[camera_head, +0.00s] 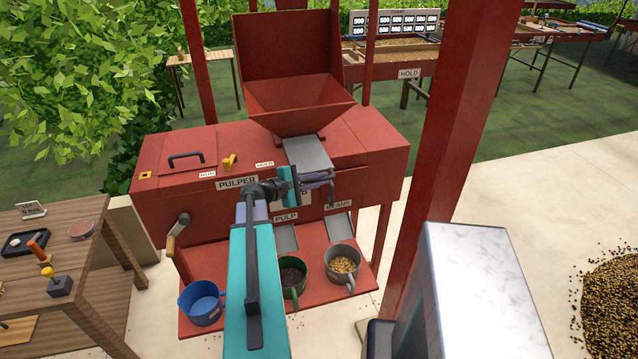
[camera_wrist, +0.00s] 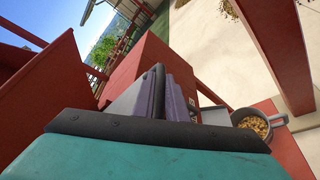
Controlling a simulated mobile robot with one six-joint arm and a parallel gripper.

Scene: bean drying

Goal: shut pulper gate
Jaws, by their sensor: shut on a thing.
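The red pulper (camera_head: 170,200) stands in the middle of the head view with its hopper (camera_head: 298,100) on top. Its gate is a grey metal plate (camera_head: 308,152) lying below the hopper mouth and sticking out toward the front. My gripper (camera_head: 322,183) is at the front end of this plate, shut on it. In the wrist view my gripper's purple-grey fingers (camera_wrist: 176,95) are close together beside a grey plate (camera_wrist: 128,104). The exact grip is partly hidden by my wrist.
A blue mug (camera_head: 201,302), a green mug (camera_head: 293,275) of pulp and a grey mug (camera_head: 342,264) of beans stand on the red shelf under the chutes. A red post (camera_head: 455,130) rises close on the right. A wooden table (camera_head: 85,270) with tools stands at left.

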